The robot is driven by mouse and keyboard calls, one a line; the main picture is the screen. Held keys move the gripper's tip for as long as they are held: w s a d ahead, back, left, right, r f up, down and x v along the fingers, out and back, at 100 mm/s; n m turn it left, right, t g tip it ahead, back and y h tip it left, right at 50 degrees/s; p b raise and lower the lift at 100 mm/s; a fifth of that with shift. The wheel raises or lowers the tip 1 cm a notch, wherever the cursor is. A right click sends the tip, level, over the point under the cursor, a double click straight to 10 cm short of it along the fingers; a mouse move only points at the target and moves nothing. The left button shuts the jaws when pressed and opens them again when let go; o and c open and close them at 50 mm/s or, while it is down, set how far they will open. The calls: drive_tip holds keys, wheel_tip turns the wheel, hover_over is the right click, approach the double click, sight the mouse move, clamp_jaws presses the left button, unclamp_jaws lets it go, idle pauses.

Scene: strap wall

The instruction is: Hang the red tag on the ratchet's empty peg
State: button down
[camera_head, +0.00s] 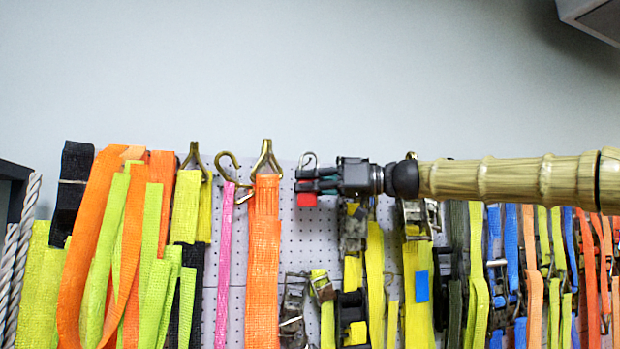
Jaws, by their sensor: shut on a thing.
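My gripper (316,181) reaches in from the right in front of the pegboard, with its dark fingers pointing left. It is shut on the red tag (307,200), whose red lower part shows just below the fingers. The rest of the tag is hidden by the fingers. A small silvery hook or loop (308,158) shows right above the fingertips; I cannot tell whether it belongs to the tag or to the wall. A metal ratchet (293,308) hangs below the gripper, and another ratchet (354,232) is just under my wrist. I cannot make out an empty peg.
An orange strap (263,265) with a brass hook and a pink strap (225,265) hang left of my gripper. Yellow straps (418,285) hang below my arm, with blue and orange ones farther right. Bare pegboard (312,240) shows below the tag. The wall above is clear.

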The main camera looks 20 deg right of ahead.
drive_tip(key=shift+w+f+b, duration=0.7)
drive_tip(key=shift+w+b, duration=0.05)
drive_tip(key=shift+w, duration=0.3)
idle(0.4)
drive_tip(key=c, duration=1.5)
unclamp_jaws()
drive_tip(key=shift+d, duration=0.1)
drive_tip(key=v, duration=1.2)
